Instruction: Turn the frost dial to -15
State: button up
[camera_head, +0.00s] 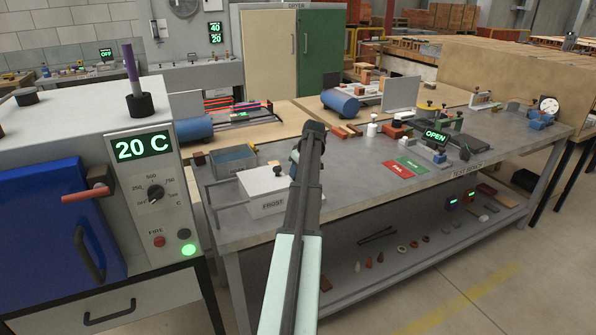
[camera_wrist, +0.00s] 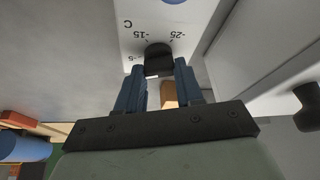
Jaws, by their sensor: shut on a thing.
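The frost dial (camera_wrist: 158,57) is a dark round knob on a pale panel in the wrist view. The printed marks -5, -15 and -25 and a C stand around it, upside down in this view. My gripper (camera_wrist: 159,70) has its two blue fingers on either side of the knob and is shut on it. I cannot make out where the dial points. In the head view the white box marked FROST (camera_head: 267,208) stands on the bench's left end. My arm reaches up beside it, and the dial is hidden there.
A blue-grey tray (camera_head: 234,160) sits behind the frost box. Red and green mats (camera_head: 405,166) lie to the right on the test bench (camera_head: 350,193). The furnace with a 20 C display (camera_head: 143,147) stands at the left. A dark knob (camera_wrist: 309,97) shows at the wrist view's right.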

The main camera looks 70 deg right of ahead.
jog(key=m+h, duration=0.1)
jog(key=m, duration=0.1)
jog(key=m+g, duration=0.1)
jog(key=m, duration=0.2)
jog(key=shift+w+a+m+h, duration=0.15)
jog(key=shift+m+h, duration=0.15)
jog(key=shift+h, duration=0.1)
jog(key=m+g, duration=0.1)
jog(key=m, duration=0.1)
jog(key=m+g, duration=0.1)
jog(key=m, duration=0.1)
jog(key=shift+w+m+h, duration=0.1)
jog(key=shift+m+h, duration=0.2)
jog(key=shift+m, duration=0.1)
jog(key=o, duration=1)
jog(key=shift+o, duration=0.2)
jog(key=shift+r, duration=0.1)
jog(key=v, duration=1.3)
jog(key=shift+a+r, duration=0.15)
jog(key=shift+r, duration=0.15)
